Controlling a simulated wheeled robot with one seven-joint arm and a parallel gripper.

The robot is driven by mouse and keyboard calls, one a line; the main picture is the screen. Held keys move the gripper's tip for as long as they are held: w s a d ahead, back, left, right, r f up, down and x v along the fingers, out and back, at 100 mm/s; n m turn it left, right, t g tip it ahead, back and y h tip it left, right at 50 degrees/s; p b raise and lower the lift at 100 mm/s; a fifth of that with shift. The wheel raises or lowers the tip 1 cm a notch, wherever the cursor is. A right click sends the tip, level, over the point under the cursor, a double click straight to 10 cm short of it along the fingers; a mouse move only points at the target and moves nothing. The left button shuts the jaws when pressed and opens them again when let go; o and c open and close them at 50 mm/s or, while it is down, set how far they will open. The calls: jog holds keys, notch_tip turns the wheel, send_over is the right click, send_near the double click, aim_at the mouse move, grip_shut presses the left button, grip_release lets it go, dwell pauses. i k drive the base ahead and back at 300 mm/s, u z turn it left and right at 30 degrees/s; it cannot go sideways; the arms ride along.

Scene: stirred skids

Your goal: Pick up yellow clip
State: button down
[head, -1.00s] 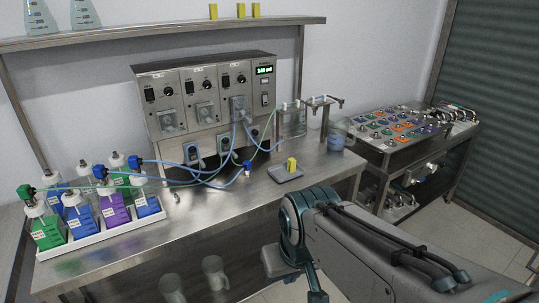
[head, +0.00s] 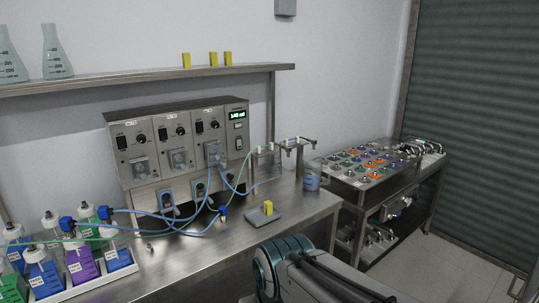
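A small yellow clip (head: 268,208) sits on a grey square dish or pad (head: 263,219) near the right end of the steel bench, in the head view. More yellow pieces of similar size stand on the upper shelf: one on the left (head: 186,60), one in the middle (head: 213,59) and one on the right (head: 228,58). I cannot tell which of these yellow pieces the task means. Part of my arm shows at the bottom, in front of the bench. My gripper is out of the picture.
A metal control unit (head: 180,125) with blue tubes stands on the bench (head: 205,245). A tray (head: 100,283) of coloured bottles is at the left. Glass flasks (head: 57,55) stand on the shelf (head: 130,76). A cart (head: 345,185) of small parts stands at the right. Floor shows beyond it.

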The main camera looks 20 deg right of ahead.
aim_at(268, 209)
jog(key=z, duration=0.85)
jog(key=i, duration=1.7)
jog(key=u, duration=0.75)
